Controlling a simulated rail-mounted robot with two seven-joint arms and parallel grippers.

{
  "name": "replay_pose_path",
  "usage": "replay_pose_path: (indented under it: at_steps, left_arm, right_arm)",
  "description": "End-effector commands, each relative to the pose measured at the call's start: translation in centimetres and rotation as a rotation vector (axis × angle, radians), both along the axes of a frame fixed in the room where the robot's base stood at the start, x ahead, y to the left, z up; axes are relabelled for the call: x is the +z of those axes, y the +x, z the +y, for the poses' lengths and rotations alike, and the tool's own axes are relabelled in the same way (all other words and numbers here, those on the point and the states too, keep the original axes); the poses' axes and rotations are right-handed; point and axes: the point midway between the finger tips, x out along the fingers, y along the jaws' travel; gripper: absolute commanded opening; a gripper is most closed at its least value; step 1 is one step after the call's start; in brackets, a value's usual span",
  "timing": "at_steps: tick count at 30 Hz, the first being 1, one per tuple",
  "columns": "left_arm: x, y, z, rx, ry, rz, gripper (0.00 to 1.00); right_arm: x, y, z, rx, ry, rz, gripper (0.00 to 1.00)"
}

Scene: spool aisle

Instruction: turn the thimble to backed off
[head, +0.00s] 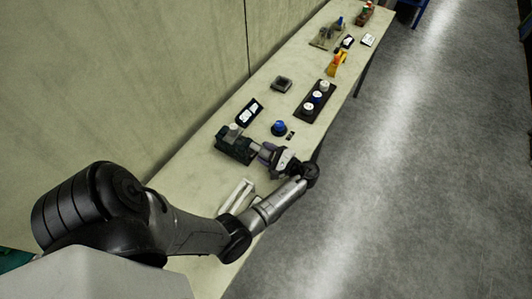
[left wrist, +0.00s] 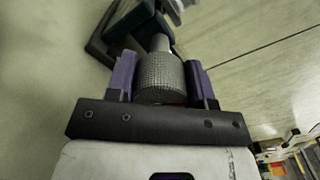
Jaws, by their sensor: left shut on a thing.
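The thimble (left wrist: 160,76) is a grey knurled cylinder in the left wrist view. A smooth thinner shaft runs from its far end to a dark green frame (left wrist: 112,30). My left gripper (left wrist: 162,72) has one purple-grey finger on each side of the thimble and is shut on it. In the head view my left gripper (head: 266,152) is at the right side of the dark green fixture (head: 231,143), which stands on the bench. The thimble is mostly hidden there by the gripper. My right gripper is not in view.
The long pale bench (head: 205,155) runs along a wall. Beyond the fixture are a black-and-white device (head: 249,111), a blue knob (head: 278,128) and a black rack with spools (head: 315,100). A pale channel-shaped piece (head: 236,196) lies nearer me. The floor at right is clear.

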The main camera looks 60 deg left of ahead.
Motion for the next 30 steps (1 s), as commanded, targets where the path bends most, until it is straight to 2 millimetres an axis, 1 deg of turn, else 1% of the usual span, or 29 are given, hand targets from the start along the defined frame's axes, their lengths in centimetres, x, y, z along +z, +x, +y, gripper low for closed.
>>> replay_pose_path:
  at_steps: [6,15,30]
  left_arm:
    - [-0.03,0.01,-0.04,0.001,0.081,-0.133,0.24]
    - [0.04,0.01,-0.04,0.0,0.147,-0.247,0.24]
    - [0.11,0.0,-0.03,0.001,0.17,-0.284,0.24]
  right_arm:
    - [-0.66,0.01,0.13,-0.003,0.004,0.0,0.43]
    - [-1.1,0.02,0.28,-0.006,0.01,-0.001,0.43]
    - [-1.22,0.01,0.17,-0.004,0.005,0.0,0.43]
